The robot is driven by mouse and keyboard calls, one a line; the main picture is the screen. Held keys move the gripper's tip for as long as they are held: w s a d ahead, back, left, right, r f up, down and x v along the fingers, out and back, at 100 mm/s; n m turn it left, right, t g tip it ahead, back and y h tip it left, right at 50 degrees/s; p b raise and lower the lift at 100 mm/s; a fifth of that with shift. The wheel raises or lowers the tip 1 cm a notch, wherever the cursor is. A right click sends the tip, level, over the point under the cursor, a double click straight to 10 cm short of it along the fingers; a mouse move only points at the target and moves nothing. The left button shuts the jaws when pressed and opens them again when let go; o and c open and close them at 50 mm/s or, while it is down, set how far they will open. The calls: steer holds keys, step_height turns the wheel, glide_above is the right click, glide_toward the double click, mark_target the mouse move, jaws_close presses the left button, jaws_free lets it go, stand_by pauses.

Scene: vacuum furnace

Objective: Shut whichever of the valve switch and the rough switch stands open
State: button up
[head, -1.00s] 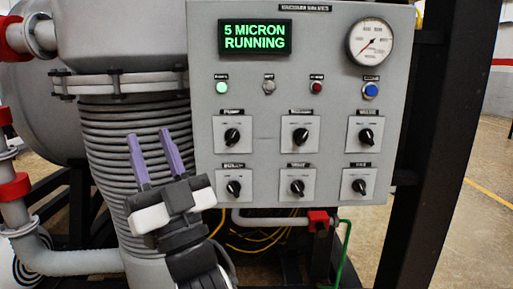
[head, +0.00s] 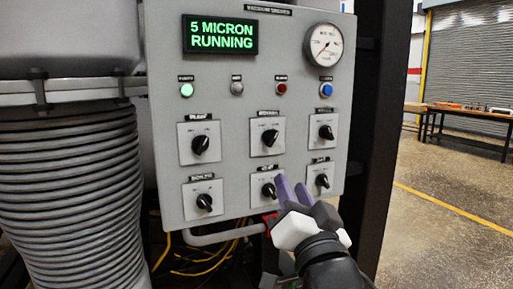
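The grey control panel (head: 232,110) carries two rows of black rotary switches on pale plates. The upper row has a left switch (head: 200,145), a middle switch (head: 269,137) and a right switch (head: 326,132). The lower row has a left switch (head: 204,202), a middle switch (head: 268,190) and a right switch (head: 321,181). Their labels are too blurred to tell which are valve and rough. The knobs are tilted at differing angles. My gripper (head: 291,182) is open, its purple fingers apart in front of the lower row, between the middle and right switches. Contact cannot be told.
A green display (head: 221,36) reads "5 MICRON RUNNING", with a round gauge (head: 323,45) to its right. Indicator lights and buttons line the panel below. A ribbed bellows (head: 75,185) stands left, a dark post (head: 372,140) right. Open floor lies beyond.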

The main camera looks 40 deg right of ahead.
mark_target(273, 141)
steer(key=p+x, duration=0.1)
steer(key=p, duration=0.3)
steer(key=p+x, duration=0.1)
steer(key=p, duration=0.4)
steer(key=shift+w+d+r+p, duration=0.2)
steer(key=shift+w+r+p, duration=0.05)
steer(key=shift+r+p, duration=0.1)
steer(key=shift+w+p, duration=0.1)
steer(key=shift+p, duration=0.4)
steer(key=p+x, duration=0.2)
steer(key=x, duration=0.9)
steer(key=shift+f, duration=0.2)
jaws_close()
